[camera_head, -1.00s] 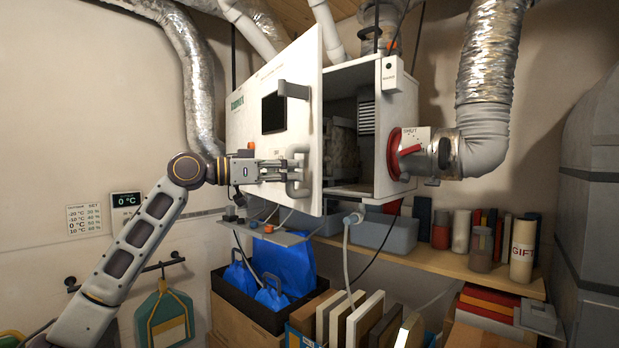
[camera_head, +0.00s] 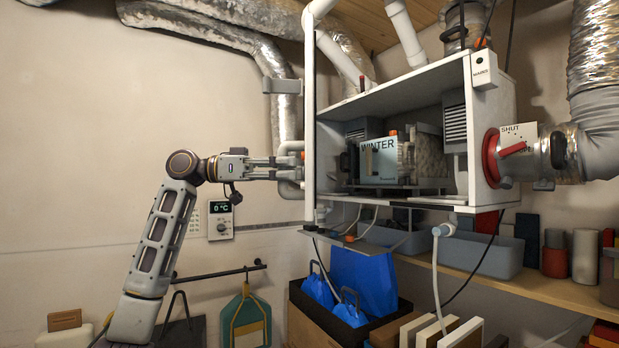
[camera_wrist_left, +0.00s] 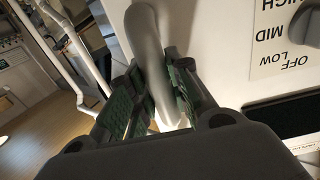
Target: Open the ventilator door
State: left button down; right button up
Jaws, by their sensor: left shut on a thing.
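The white ventilator (camera_head: 405,83) hangs on the wall with its front uncovered and its inside showing. Its door (camera_head: 309,115) is swung out to the left and shows almost edge-on in the head view. A grey handle (camera_head: 289,148) sticks out from the door's outer face. My left gripper (camera_head: 287,168) is shut on this handle. In the left wrist view, the green-padded fingers (camera_wrist_left: 157,92) flank the grey handle (camera_wrist_left: 147,38), beside the white door face (camera_wrist_left: 205,50). My right gripper is in neither current view.
A block labelled WINTER (camera_head: 378,158) sits inside the ventilator. A red SHUT lever (camera_head: 512,149) is on its right side. Below are blue jugs (camera_head: 362,280) and a shelf (camera_head: 545,284) with bins. The wall left of the door is mostly clear.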

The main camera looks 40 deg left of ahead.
pick_arm(q)
jog(key=v, duration=0.3)
jog(key=shift+a, duration=0.3)
jog(key=c, duration=1.6)
grip_release()
jog(key=o, duration=0.3)
jog(key=v, duration=1.2)
pick_arm(e)
jog(key=shift+w+a, duration=0.35)
jog(key=shift+w, duration=0.2)
jog(key=shift+w+a, duration=0.3)
jog(key=shift+w, duration=0.2)
